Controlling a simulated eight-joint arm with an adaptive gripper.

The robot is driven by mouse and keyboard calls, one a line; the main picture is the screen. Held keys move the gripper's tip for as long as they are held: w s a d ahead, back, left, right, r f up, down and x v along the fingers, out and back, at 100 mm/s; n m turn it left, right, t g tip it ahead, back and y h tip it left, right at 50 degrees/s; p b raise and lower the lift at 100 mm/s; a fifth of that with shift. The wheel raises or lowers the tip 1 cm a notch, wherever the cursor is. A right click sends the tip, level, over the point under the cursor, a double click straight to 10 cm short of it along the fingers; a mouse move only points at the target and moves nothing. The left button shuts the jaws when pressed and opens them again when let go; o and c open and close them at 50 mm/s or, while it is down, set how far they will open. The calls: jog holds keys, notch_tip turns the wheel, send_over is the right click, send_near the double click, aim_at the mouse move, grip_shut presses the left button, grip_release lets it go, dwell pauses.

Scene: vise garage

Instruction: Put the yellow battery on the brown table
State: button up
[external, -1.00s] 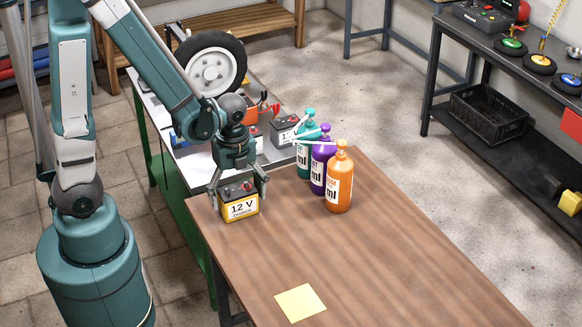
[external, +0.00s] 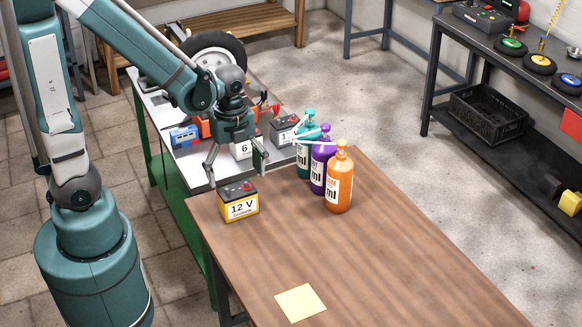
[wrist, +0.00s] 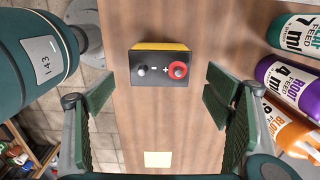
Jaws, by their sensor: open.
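The yellow battery (external: 239,202), with a dark top and a "12 V" label, stands upright on the brown table (external: 400,260) near its left corner. In the wrist view the battery (wrist: 160,66) shows from above, with a grey and a red terminal, on the wood of the table (wrist: 150,115). My gripper (external: 236,172) is open and empty just above and behind the battery. In the wrist view its two fingers (wrist: 160,100) are spread wide apart, with the battery between and beyond them, clear of both.
Teal (external: 306,150), purple (external: 322,168) and orange (external: 339,182) bottles stand close on the right. A yellow note (external: 300,302) lies near the front. The adjoining workbench holds grey batteries (external: 284,128), a blue device (external: 184,136) and a wheel (external: 215,55). The table's right part is clear.

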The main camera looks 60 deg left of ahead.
jog(key=shift+r+p, duration=0.3)
jog(key=shift+r, duration=1.5)
jog(key=shift+r+n, duration=1.1)
jog(key=shift+r, duration=0.05)
notch_tip(320, 180, up, 7)
jog(key=n+t, duration=0.4)
jog(key=n, duration=0.3)
send_over(237, 190)
jog(key=d, duration=0.1)
jog(key=s+r+n+t, duration=0.3)
jog(key=r+n, duration=0.4)
jog(key=n, duration=0.1)
jog(key=shift+s+d+r+n, duration=0.15)
jog(key=shift+d+n, duration=0.25)
jog(key=shift+d, duration=0.05)
